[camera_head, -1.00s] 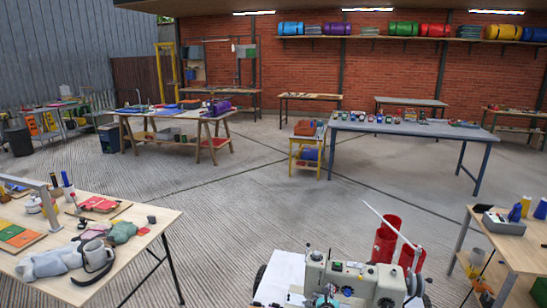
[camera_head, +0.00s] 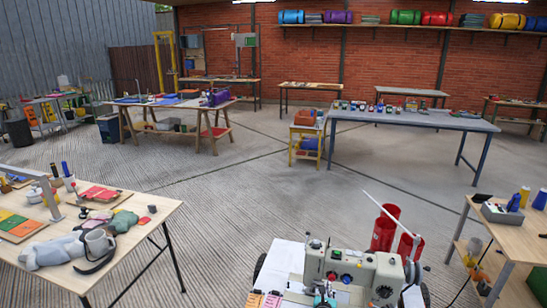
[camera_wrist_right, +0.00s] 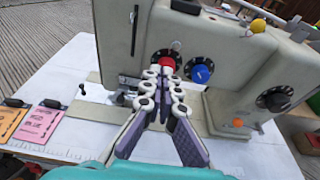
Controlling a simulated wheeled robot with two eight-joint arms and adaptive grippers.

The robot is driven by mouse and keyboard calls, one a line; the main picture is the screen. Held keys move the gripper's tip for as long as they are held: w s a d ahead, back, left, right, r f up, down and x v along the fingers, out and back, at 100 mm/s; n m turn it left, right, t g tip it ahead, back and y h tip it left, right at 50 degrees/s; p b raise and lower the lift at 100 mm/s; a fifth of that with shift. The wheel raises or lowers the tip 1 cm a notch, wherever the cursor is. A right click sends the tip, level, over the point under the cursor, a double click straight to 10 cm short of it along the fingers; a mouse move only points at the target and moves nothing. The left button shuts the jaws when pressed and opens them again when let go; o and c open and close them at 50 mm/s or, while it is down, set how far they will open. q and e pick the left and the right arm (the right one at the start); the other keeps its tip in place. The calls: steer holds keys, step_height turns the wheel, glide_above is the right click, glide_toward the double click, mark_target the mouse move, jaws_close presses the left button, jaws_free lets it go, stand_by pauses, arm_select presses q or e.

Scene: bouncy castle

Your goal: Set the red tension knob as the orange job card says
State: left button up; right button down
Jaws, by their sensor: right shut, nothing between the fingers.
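A pale grey sewing machine (camera_wrist_right: 225,45) stands on a white-topped stand, and also shows in the head view (camera_head: 385,275). Its red knob (camera_wrist_right: 168,64) is on the front face, beside a blue knob (camera_wrist_right: 201,72). My right gripper (camera_wrist_right: 160,73) is shut and empty, its tips right at the red knob and overlapping its lower part. I cannot tell whether they touch. An orange card (camera_wrist_right: 10,121) and a pink card (camera_wrist_right: 38,122) lie at the left; their print is too small to read. The right gripper is small in the head view (camera_head: 322,284). My left gripper is not in view.
A black dial (camera_wrist_right: 274,98) is farther right on the machine, and a yellow ball (camera_wrist_right: 257,26) is near its top. Red cylinders (camera_head: 384,230) stand behind it. A wooden table (camera_head: 150,215) is at left, another (camera_head: 515,245) at right. Open floor lies beyond.

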mark_target(332, 277)
steer(key=shift+w+d+f, duration=0.2)
steer(key=shift+w+d, duration=0.9)
steer(key=shift+w, duration=0.2)
steer(key=shift+w+d+f, duration=0.2)
steer(key=shift+w+d, duration=0.9)
steer(key=shift+w, duration=0.15)
steer(key=shift+a+r, duration=0.1)
steer(key=shift+a, duration=0.15)
steer(key=shift+w+a, duration=0.15)
steer(key=shift+a, duration=0.2)
steer(key=shift+w+a, duration=0.2)
steer(key=shift+a, duration=0.4)
